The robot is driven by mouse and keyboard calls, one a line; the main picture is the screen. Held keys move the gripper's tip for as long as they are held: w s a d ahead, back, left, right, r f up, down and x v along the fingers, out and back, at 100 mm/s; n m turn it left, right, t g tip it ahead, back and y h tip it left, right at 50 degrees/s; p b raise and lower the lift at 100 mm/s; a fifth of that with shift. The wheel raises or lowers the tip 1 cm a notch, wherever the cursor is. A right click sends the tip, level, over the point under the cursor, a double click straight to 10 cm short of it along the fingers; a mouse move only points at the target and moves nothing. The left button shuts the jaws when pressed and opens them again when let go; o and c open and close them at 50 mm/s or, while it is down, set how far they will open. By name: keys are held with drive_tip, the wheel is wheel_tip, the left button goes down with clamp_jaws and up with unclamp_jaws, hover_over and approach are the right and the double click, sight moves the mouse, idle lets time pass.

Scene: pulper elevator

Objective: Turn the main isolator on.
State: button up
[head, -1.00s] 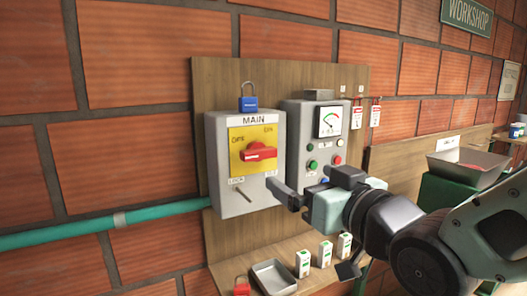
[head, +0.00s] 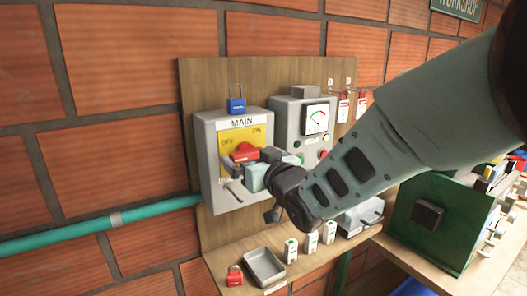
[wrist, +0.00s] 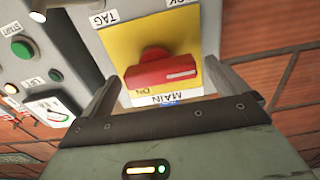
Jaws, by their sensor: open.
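The main isolator (head: 205,165) is a grey box with a yellow plate and a red rotary handle (head: 243,151), under the label MAIN. In the wrist view, which is upside down, the red handle (wrist: 158,74) lies crosswise. Its white mark is at the right end, and the word ON shows at its lower left. My gripper (head: 250,163) is open in front of the isolator. In the wrist view its fingers (wrist: 163,72) stand beyond the two ends of the handle, with a visible gap at the left. Contact cannot be told. OFF is partly readable in the head view.
A blue padlock (head: 236,103) hangs on top of the isolator. A grey panel (head: 290,112) with a meter and buttons stands close on its right. Below, a shelf holds a red padlock (head: 235,276), a metal tray (head: 248,262) and several small white boxes. A green pipe (head: 80,225) enters from the left.

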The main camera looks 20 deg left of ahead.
drive_tip(key=c, duration=1)
drive_tip(key=shift+w+f+m+b, duration=0.15)
drive_tip(key=shift+m+b, duration=0.15)
drive_tip(key=shift+b, duration=0.25)
drive_tip(key=m+b, duration=0.8)
drive_tip(key=b, duration=0.5)
drive_tip(key=shift+w+d+f+m+b, duration=0.1)
drive_tip(key=shift+m+b, duration=0.25)
drive_tip(key=shift+m, duration=0.05)
drive_tip(key=m+b, duration=0.5)
drive_tip(key=b, duration=0.1)
drive_tip(key=shift+r+m+b, duration=0.25)
drive_tip(key=shift+m+b, duration=1.4)
drive_tip(key=shift+m, duration=0.15)
